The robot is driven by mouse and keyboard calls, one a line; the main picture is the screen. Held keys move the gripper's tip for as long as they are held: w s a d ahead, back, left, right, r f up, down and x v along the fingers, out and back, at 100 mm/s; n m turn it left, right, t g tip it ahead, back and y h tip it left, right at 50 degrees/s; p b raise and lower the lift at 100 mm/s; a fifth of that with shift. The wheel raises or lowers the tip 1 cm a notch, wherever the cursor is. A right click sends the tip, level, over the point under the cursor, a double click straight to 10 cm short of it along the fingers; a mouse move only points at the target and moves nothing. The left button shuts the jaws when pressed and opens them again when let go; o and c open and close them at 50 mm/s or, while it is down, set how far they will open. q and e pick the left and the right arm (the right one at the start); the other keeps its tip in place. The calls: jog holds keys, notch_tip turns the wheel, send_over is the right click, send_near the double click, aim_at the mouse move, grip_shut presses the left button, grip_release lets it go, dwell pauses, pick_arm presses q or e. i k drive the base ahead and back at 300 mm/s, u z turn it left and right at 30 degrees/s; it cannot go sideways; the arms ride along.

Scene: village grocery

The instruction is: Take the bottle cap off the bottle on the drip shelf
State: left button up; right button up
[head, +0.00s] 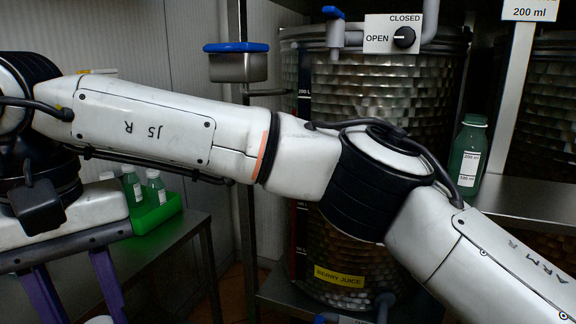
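A dark green bottle (468,156) with white volume labels stands upright on the metal shelf (525,203) at the right, in front of the steel tanks. My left gripper is not in view.
A green crate (158,214) with several green, white-capped bottles stands on a metal table (165,250) at the left. A large tank (400,85) labelled berry juice fills the middle. A blue-rimmed metal box (237,66) hangs beside it. A whitish rounded thing (100,320) shows at the bottom edge.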

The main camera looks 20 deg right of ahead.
aim_at(469, 152)
jog(key=z, duration=1.7)
